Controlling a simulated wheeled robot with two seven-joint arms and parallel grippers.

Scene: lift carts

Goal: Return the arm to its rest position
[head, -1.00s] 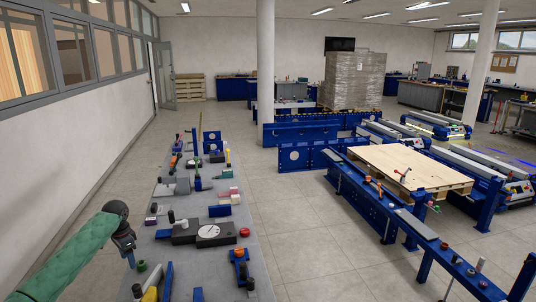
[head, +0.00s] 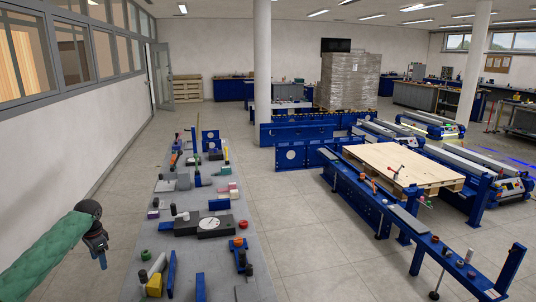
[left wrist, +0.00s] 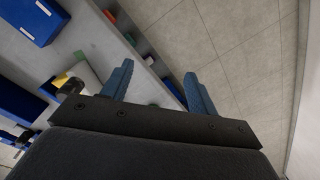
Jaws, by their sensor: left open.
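My left arm, in a green sleeve, comes in from the left in the head view. My left gripper (head: 101,257) hangs down off the left side of the long grey table (head: 145,226), apart from it. In the left wrist view, its two blue fingers (left wrist: 158,88) are spread apart with nothing between them. Beyond them are the table's edge and bare floor. My right arm and gripper are not in view.
The table bears several tools and parts, among them a black block with a white dial (head: 209,226) and a red knob (head: 243,224). A white wall runs along the left. Tiled floor (head: 300,235) is clear between the table and the blue lift frame (head: 362,205) holding a wooden board (head: 400,165).

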